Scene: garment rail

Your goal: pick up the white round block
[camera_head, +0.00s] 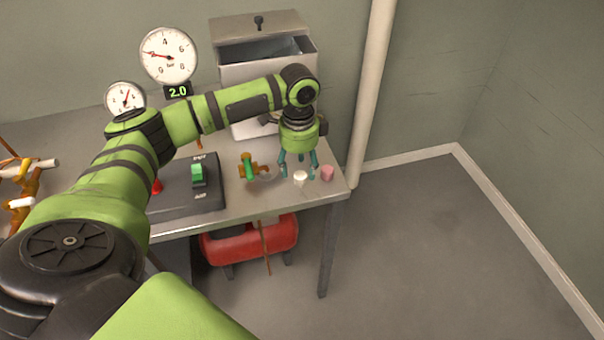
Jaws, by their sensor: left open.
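The white round block (300,177) stands on the grey table (270,201) near its right front corner. My left gripper (299,166) points down over the block, with its teal fingers open. The fingertips are close to the block's top and back. I cannot tell whether they touch it. My right gripper does not show.
A pink block (327,173) stands just right of the white one. A brass valve with a green handle (249,167) and a dark switch box (187,192) are to the left. A metal cabinet (249,75) stands behind. A pipe (371,90) rises at right.

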